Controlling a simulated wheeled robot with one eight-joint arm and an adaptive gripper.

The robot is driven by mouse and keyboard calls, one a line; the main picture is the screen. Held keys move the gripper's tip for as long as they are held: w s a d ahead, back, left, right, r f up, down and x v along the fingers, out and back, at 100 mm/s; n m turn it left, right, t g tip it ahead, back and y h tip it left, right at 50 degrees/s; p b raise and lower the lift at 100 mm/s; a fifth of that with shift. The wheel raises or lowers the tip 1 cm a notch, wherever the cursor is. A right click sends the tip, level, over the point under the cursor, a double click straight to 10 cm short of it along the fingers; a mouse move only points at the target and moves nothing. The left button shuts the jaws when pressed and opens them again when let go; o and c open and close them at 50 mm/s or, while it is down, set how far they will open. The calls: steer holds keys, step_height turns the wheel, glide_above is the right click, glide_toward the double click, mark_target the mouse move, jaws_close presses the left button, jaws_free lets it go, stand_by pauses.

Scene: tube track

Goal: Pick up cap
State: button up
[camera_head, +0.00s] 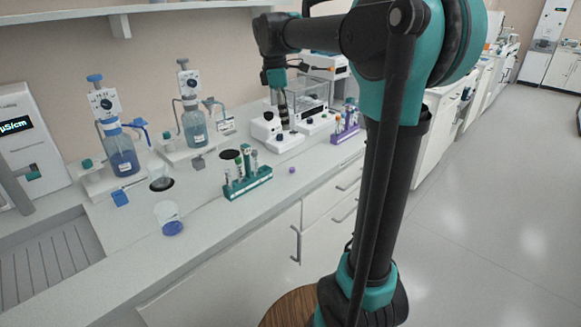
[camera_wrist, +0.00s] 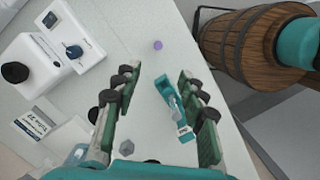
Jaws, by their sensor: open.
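A small purple cap (camera_head: 292,170) lies on the grey-white counter in the head view, just right of the teal tube rack (camera_head: 247,183). The cap also shows in the wrist view (camera_wrist: 158,45), near the counter's edge and beyond my fingertips. My gripper (camera_wrist: 158,76) is open and empty, its two green-padded fingers spread wide above the counter. The cap is apart from both fingers, and its line of sight falls between them. In the wrist view the teal rack (camera_wrist: 171,92) shows between the fingers, close to the right one.
A white device (camera_wrist: 62,50) with a dark knob stands left in the wrist view. A purple rack (camera_head: 345,128) with tubes stands farther along the counter. A beaker (camera_head: 168,218) with blue liquid and bottles (camera_head: 122,155) stand left. The counter around the cap is clear.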

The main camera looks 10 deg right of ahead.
glide_above(292, 168)
steer(key=f, duration=1.2)
steer(key=shift+a, duration=0.3)
steer(key=shift+d+f, duration=0.15)
steer(key=shift+f, duration=1.15)
steer(key=shift+d+f, duration=0.1)
steer(key=shift+f, duration=1.2)
steer(key=c, duration=0.8)
